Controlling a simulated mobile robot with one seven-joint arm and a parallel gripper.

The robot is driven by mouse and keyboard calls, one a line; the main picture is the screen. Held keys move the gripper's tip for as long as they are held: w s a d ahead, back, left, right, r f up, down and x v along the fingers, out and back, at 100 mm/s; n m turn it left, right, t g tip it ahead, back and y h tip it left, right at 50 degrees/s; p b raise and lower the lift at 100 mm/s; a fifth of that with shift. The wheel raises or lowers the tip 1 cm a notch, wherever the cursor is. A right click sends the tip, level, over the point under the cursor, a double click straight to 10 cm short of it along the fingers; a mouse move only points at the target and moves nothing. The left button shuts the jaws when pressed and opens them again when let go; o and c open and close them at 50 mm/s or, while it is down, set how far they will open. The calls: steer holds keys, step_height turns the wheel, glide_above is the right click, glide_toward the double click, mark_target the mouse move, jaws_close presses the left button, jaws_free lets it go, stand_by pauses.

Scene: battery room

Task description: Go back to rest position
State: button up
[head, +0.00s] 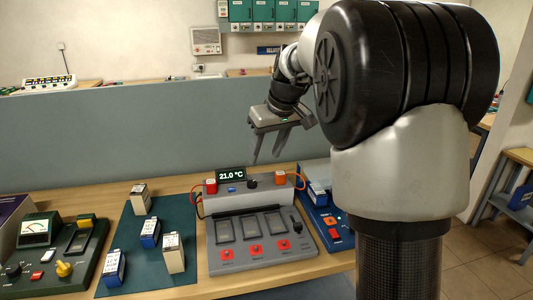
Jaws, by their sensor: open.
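My gripper (267,158) is open and empty. It hangs fingers down above the back of the bench, in front of the grey-blue partition. It appears in the picture just above the grey multi-slot device (262,258), which has a 21.0 °C display (231,174). My arm comes in from the right and covers much of that side of the view.
A green mat (127,275) holds several small blue or beige battery blocks (150,232). A green metered tester (40,232) stands at left, a blue device (327,225) at right, partly behind my arm. The grey-blue partition (120,135) runs behind the bench.

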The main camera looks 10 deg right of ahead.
steer(key=shift+s, duration=0.1)
steer(key=s+a+r+m+p, duration=0.15)
steer(key=s+r, duration=0.25)
steer(key=s, duration=0.5)
steer(key=s+a+r+m+p, duration=0.1)
steer(key=s+r+p, duration=0.15)
steer(key=s, duration=0.65)
steer(key=s+f+m+t+h+p, duration=0.1)
steer(key=s+f, duration=0.1)
steer(key=s, duration=1.2)
steer(key=shift+d+f+h, duration=0.25)
steer(key=shift+f+h, duration=0.05)
steer(key=shift+f, duration=0.1)
